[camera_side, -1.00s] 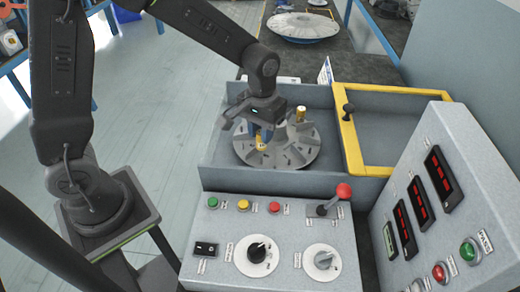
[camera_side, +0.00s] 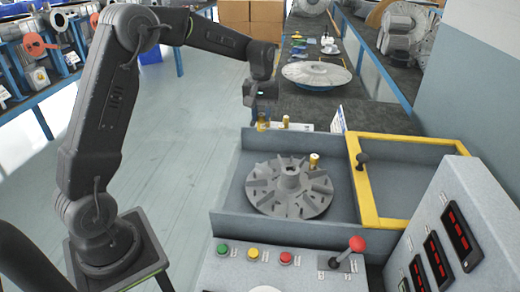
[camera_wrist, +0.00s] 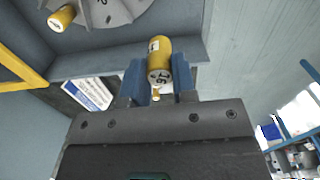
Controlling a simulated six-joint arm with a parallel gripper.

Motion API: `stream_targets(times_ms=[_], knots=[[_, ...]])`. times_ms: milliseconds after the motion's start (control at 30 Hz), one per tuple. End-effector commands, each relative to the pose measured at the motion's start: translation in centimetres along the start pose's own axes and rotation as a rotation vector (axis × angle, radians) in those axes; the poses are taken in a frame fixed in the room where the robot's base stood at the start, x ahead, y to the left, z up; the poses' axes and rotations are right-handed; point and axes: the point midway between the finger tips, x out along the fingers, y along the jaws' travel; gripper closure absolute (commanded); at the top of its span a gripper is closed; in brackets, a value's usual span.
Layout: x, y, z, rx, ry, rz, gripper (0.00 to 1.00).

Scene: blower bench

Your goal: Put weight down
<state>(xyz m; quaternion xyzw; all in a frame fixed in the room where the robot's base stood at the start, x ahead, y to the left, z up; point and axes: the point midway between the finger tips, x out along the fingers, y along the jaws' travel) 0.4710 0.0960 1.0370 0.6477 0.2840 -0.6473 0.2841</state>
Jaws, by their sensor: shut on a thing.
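My gripper (camera_side: 262,116) is shut on a brass-yellow weight (camera_side: 262,126), held in the air near the back left edge of the blower housing. In the wrist view the held weight (camera_wrist: 158,60) sits between my blue fingers, with dark marking on its end. A second yellow weight (camera_side: 314,160) stands on the grey bladed rotor (camera_side: 280,197); it also shows in the wrist view (camera_wrist: 61,18). A third yellow weight (camera_side: 285,120) stands on or by a pale plate (camera_side: 303,127) behind the housing, right of my gripper. Clearance below the held weight is unclear.
The housing wall (camera_side: 222,195) surrounds the rotor. A yellow-framed cover (camera_side: 362,190) with a black knob is to its right. A small sign (camera_side: 339,120) stands behind. A large disc (camera_side: 316,74) lies on the dark bench beyond. The control panel (camera_side: 235,270) is in front.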

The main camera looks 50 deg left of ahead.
Motion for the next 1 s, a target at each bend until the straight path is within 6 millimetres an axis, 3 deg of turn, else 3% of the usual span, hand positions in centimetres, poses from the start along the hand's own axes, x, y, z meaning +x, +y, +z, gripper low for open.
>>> stream_targets(times_ms=[33,200,400,567,800,1000], knots=[[0.2,-1.7,-2.6,-0.075,-0.001,-0.001,1.00],[0.4,-6.9,-8.7,-0.273,-0.001,-0.001,1.00],[0.7,-11.2,-12.4,-0.414,-0.001,-0.001,1.00],[0.8,-13.7,-14.1,-0.487,-0.002,-0.001,1.00],[4.7,-13.6,-14.0,-0.484,-0.004,-0.002,1.00],[6.7,-12.9,-14.1,-0.482,-0.002,-0.001,1.00]])
